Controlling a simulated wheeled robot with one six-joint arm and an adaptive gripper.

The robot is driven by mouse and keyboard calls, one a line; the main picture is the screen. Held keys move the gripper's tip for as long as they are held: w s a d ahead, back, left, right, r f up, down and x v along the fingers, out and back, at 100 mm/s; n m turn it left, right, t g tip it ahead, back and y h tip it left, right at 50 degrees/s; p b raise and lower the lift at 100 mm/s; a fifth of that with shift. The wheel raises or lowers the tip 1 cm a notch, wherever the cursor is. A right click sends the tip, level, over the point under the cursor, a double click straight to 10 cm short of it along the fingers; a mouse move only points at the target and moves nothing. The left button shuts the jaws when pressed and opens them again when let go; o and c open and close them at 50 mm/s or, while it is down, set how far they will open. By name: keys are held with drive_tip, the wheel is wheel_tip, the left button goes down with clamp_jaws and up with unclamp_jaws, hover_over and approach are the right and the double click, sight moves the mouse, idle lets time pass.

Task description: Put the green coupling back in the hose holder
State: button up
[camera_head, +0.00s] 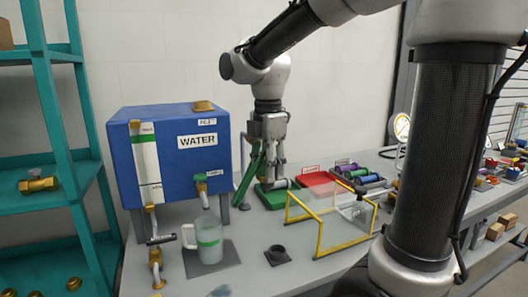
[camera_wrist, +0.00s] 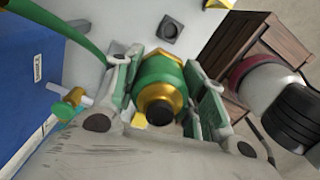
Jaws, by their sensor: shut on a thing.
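The green coupling (camera_wrist: 158,72), with brass-coloured bands and a dark end, is between the two fingers of my gripper (camera_wrist: 165,88) in the wrist view. My gripper is shut on it. In the head view my gripper (camera_head: 271,160) points down, right of the blue water tank, and I cannot make out the coupling clearly there. A green hose (camera_head: 246,182) hangs beside the fingers. A dark square base with a round socket (camera_head: 278,254), which looks like the hose holder, stands on the bench in front, apart from my gripper. It also shows in the wrist view (camera_wrist: 172,29).
The blue water tank (camera_head: 176,150) stands left, with a clear jug (camera_head: 208,243) under its tap. A yellow-edged clear guard (camera_head: 332,222) stands right of the holder. A red tray (camera_head: 318,184) and a green tray (camera_head: 270,199) lie behind it.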

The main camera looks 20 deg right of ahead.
wheel_tip(320, 180, down, 13)
drive_tip(key=s+d, duration=0.2)
drive_tip(key=shift+d, duration=0.2)
drive_tip(key=shift+w, duration=0.15)
idle(0.4)
